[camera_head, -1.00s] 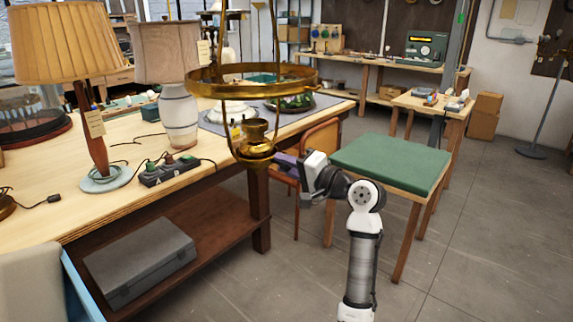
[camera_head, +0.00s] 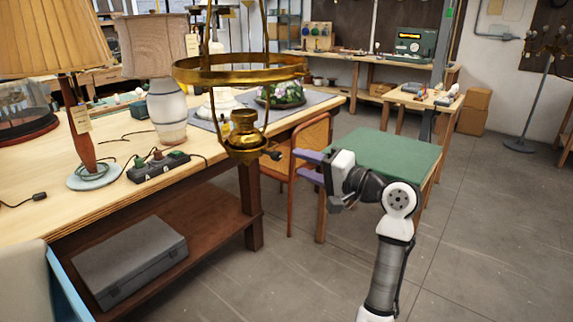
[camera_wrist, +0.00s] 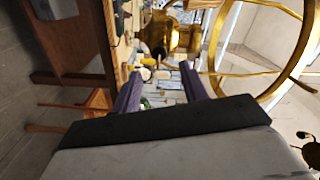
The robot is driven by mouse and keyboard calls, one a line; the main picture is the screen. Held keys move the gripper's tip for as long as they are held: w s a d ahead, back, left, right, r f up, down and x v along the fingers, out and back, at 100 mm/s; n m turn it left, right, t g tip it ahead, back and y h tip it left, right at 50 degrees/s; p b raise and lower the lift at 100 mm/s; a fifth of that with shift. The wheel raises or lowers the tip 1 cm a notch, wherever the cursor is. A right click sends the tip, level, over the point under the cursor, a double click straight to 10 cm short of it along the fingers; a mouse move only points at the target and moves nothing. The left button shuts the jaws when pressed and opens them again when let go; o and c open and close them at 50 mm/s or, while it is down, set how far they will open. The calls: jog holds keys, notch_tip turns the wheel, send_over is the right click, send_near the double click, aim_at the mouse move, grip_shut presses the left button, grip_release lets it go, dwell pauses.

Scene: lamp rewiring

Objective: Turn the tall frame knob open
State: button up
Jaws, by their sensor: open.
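The tall brass frame (camera_head: 190,70) hangs in the middle of the head view, with a ring and a brass burner cup (camera_head: 245,135) at its bottom. A small dark knob (camera_head: 273,154) sticks out from the cup's right side. In the wrist view the dark knob (camera_wrist: 158,53) shows in front of the brass cup (camera_wrist: 178,38), just beyond the fingertips. My gripper (camera_head: 303,164) is open and empty, its two purple fingers apart and pointing at the knob. A gap shows between the fingertips and the knob. The knob's turned position is too small to tell.
The wooden workbench (camera_head: 60,205) with lamps and a power strip (camera_head: 158,166) stands to the left. A wooden chair (camera_head: 310,140) and a green-topped table (camera_head: 385,158) stand behind my gripper.

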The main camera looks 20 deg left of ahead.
jog(key=b+v, duration=0.1)
jog(key=v, duration=0.4)
jog(key=shift+s+d, duration=0.1)
jog(key=shift+d, duration=0.1)
